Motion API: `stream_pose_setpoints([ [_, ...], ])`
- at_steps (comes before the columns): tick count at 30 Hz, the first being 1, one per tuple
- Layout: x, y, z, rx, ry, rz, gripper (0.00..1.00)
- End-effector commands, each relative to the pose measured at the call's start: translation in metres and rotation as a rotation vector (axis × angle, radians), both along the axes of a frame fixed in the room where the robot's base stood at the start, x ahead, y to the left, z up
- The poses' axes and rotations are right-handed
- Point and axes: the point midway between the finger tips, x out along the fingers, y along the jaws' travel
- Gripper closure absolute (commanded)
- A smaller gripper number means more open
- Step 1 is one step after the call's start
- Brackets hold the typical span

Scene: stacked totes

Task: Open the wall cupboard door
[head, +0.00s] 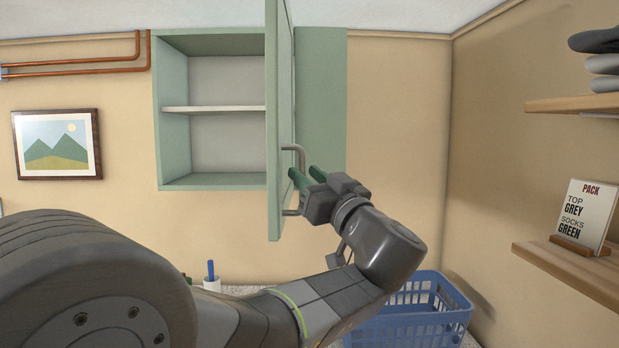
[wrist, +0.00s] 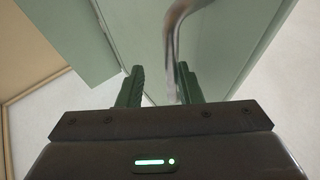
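The green wall cupboard (head: 172,110) hangs on the back wall. Its door (head: 279,110) stands swung wide out from the right side, seen nearly edge-on in the head view. The cupboard's left part shows open, with a shelf inside. A grey bar handle (head: 292,148) is on the door's right face; it also shows in the wrist view (wrist: 172,45). My gripper (head: 307,174) is at the handle. In the wrist view its fingers (wrist: 160,72) are apart, with the bar close by the right finger and a gap to the left finger.
A blue basket (head: 415,318) stands below right of my arm. Wooden shelves (head: 575,268) on the right wall carry a sign (head: 586,213) and folded grey items (head: 603,62). A framed picture (head: 57,145) and copper pipes (head: 75,68) are at left.

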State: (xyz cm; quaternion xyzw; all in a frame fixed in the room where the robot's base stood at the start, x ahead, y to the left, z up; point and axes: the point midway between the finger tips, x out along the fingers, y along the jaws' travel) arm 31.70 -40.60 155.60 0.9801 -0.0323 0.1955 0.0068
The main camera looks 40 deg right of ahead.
Motion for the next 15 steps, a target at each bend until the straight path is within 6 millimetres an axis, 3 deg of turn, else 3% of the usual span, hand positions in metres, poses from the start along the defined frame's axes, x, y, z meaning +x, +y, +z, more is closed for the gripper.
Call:
stream_pose_setpoints([
  [8, -0.021, 0.000, -0.012, 0.001, 0.001, -0.004, 0.68],
  [15, -0.066, 0.003, -0.031, 0.000, 0.000, -0.006, 0.68],
])
